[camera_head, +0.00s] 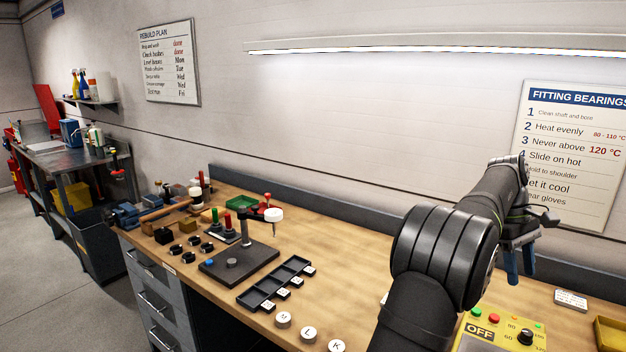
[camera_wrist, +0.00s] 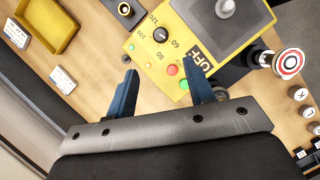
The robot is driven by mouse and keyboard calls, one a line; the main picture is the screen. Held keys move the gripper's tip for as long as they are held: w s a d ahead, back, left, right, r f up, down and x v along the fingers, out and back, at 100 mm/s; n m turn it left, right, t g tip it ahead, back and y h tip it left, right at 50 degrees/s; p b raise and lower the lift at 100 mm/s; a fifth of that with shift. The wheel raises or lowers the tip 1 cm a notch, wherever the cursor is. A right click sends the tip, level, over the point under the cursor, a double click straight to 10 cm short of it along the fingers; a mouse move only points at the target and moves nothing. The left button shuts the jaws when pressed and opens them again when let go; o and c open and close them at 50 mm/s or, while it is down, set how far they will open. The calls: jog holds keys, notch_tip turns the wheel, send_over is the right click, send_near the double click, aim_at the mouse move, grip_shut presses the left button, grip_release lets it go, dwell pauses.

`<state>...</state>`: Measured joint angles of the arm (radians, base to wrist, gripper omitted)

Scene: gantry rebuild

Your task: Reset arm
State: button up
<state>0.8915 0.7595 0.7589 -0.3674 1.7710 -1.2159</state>
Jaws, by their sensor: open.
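My gripper (camera_head: 514,265) hangs in the air over the right part of the wooden bench, its blue fingers pointing down. In the wrist view my gripper (camera_wrist: 161,88) has its two blue fingers spread wide with nothing between them. Beyond the fingers lies a yellow control box (camera_wrist: 205,32) with an OFF label, a black dial, and red and green buttons. The same box (camera_head: 480,343) shows at the lower edge of the head view. My arm hides part of the bench's middle right.
A yellow tray (camera_wrist: 50,25) and white cards lie beside the box. White lettered discs (camera_head: 283,320) stand along the front edge. A black slotted rack (camera_head: 276,283), a dark base plate (camera_head: 238,262) and a green bin (camera_head: 240,217) are further left. The wall (camera_head: 350,110) stands behind.

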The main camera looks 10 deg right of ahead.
aim_at(528, 332)
jog(key=x, duration=1.3)
jog(key=shift+s+f, duration=0.1)
jog(key=shift+f, duration=0.2)
jog(key=m+y, duration=0.1)
jog(key=m, duration=0.3)
jog(key=shift+d+m+y, duration=0.25)
jog(key=shift+m+y, duration=0.05)
jog(key=shift+y, duration=0.1)
jog(key=m, duration=0.2)
jog(key=m+y, duration=0.1)
jog(key=m, duration=0.1)
jog(key=shift+d+m+t+y, duration=0.1)
jog(key=shift+m+t+y, duration=0.2)
jog(key=m+t+y, duration=0.1)
jog(key=m, duration=0.3)
jog(key=shift+s+d, duration=0.1)
jog(key=m, duration=0.2)
jog(key=m+t+y, duration=0.1)
jog(key=m, duration=0.1)
jog(key=shift+m+t, duration=0.3)
jog(key=n+g, duration=0.1)
jog(key=n, duration=0.2)
jog(key=n+g+h, duration=0.1)
jog(key=n, duration=0.2)
jog(key=n+h, duration=0.1)
jog(key=n, duration=0.1)
jog(key=n+g, duration=0.1)
jog(key=n, duration=0.2)
jog(key=shift+a+h, duration=0.2)
jog(key=shift+h, duration=0.2)
